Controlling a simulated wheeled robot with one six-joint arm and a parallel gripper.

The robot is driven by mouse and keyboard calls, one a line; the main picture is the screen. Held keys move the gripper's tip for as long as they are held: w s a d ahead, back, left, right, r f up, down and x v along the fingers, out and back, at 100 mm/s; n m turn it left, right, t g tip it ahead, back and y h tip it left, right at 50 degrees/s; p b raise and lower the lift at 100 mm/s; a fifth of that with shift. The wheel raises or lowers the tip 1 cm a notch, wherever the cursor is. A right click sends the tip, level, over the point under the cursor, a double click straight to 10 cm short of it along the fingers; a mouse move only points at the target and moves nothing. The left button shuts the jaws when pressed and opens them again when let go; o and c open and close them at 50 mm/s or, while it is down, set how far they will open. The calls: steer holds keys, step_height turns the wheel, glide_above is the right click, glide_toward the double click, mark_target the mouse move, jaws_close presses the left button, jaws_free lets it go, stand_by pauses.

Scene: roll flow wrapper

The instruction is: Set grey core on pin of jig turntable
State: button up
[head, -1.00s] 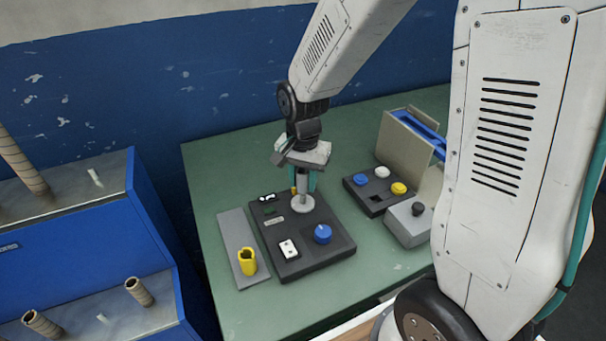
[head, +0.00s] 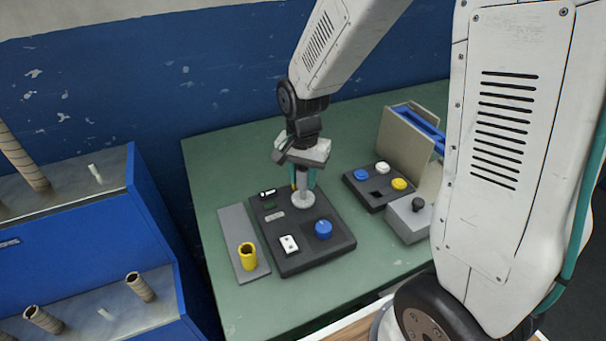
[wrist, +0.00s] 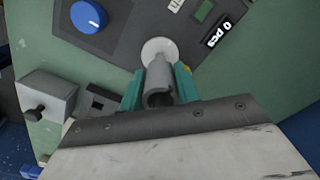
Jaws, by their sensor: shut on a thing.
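My gripper (wrist: 160,88) has teal fingers and is shut on the grey core (wrist: 158,75), a short upright hollow tube. In the head view the core (head: 303,188) stands between the fingers, directly over the jig turntable (head: 303,200), a pale round disc on the dark panel. In the wrist view the disc (wrist: 157,48) shows at the core's far end. The pin is hidden, and I cannot tell whether the core is around it or touches the disc.
The dark panel (head: 300,261) carries a blue knob (head: 323,229), a white switch (head: 289,244) and a small display. A yellow core (head: 247,257) stands on a grey plate at left. A button box (head: 378,205) and a grey lever box (head: 410,220) are at right. Blue rack (head: 150,220) at far left.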

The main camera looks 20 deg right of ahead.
mark_target(303, 188)
steer(key=shift+f, duration=0.3)
stand_by(0.4)
steer(key=shift+f, duration=0.5)
steer(key=shift+f, duration=0.25)
steer(key=shift+f, duration=0.75)
steer(key=shift+f, duration=0.15)
stand_by(0.5)
steer(key=o, duration=1.5)
